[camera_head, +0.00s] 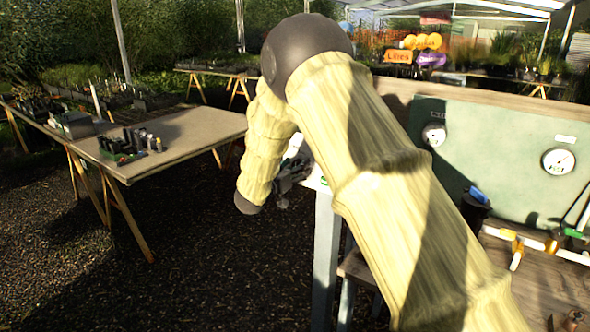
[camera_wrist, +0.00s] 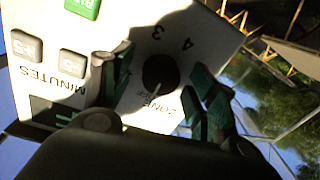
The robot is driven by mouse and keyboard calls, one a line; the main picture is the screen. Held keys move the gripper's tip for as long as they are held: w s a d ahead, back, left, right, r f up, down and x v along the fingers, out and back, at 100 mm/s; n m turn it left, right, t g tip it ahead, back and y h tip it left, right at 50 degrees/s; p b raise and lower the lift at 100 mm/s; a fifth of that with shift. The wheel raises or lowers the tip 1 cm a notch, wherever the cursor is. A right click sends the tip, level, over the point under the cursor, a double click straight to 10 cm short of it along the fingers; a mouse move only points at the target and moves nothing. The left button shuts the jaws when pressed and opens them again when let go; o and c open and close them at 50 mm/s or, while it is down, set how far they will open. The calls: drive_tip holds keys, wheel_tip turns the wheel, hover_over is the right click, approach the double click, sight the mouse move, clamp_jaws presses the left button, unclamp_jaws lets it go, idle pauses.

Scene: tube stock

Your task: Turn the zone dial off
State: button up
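The zone dial (camera_wrist: 158,73) is a round dark knob on a white control panel (camera_wrist: 212,38) in the wrist view. The panel appears upside down there, with "ZONE" lettering and the numbers 3 and 4 around the dial. A pale pointer mark shows on the dial's lower side, facing small blurred lettering. My gripper (camera_wrist: 162,62) is open, with one green-padded finger on each side of the dial. Gaps show between the pads and the dial. In the head view my gripper (camera_head: 292,174) is small and dark, partly hidden by my arm, and the dial cannot be seen.
Grey buttons (camera_wrist: 73,62) marked "MINUTES", a green button (camera_wrist: 84,7) and a dark display (camera_wrist: 48,112) share the panel. In the head view, a green board with gauges (camera_head: 558,160) and a bench with pipes (camera_head: 535,243) stand right. A potting table (camera_head: 180,135) stands left across open gravel.

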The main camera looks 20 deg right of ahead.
drive_tip(key=v, duration=1.2)
